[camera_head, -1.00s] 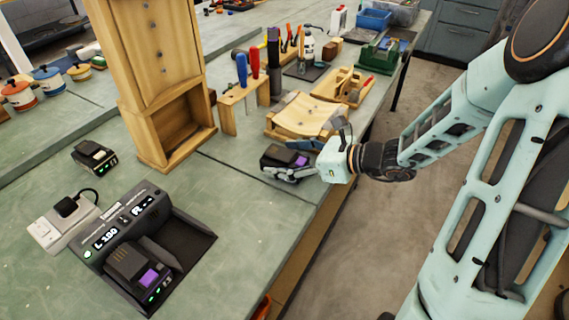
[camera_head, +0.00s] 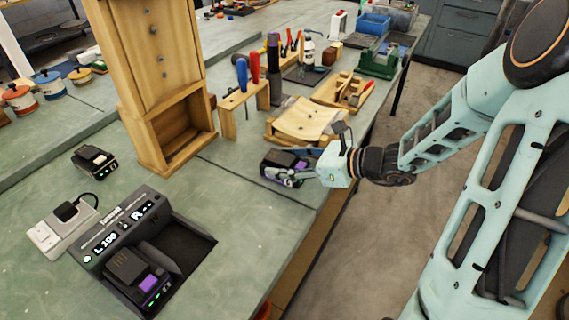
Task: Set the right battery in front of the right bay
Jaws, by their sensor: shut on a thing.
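A dark battery (camera_head: 281,158) with a purple patch is in my gripper (camera_head: 287,175), at the right front edge of the bench. My gripper is shut on it; the fingers hide part of it. I cannot tell whether it touches the bench. The charger (camera_head: 125,222) stands at the lower left, its display reading "L 100" and "R --". Its left bay holds another purple-patched battery (camera_head: 138,278) with green lights. Its right bay (camera_head: 185,246) is empty. A third dark battery (camera_head: 94,159) with green lights stands behind the charger.
A white power strip (camera_head: 62,228) with a black plug lies left of the charger. A tall wooden cabinet (camera_head: 165,75) stands behind. A curved wooden piece (camera_head: 305,120) and a tool rack (camera_head: 240,103) are beyond my gripper. The bench between gripper and charger is clear.

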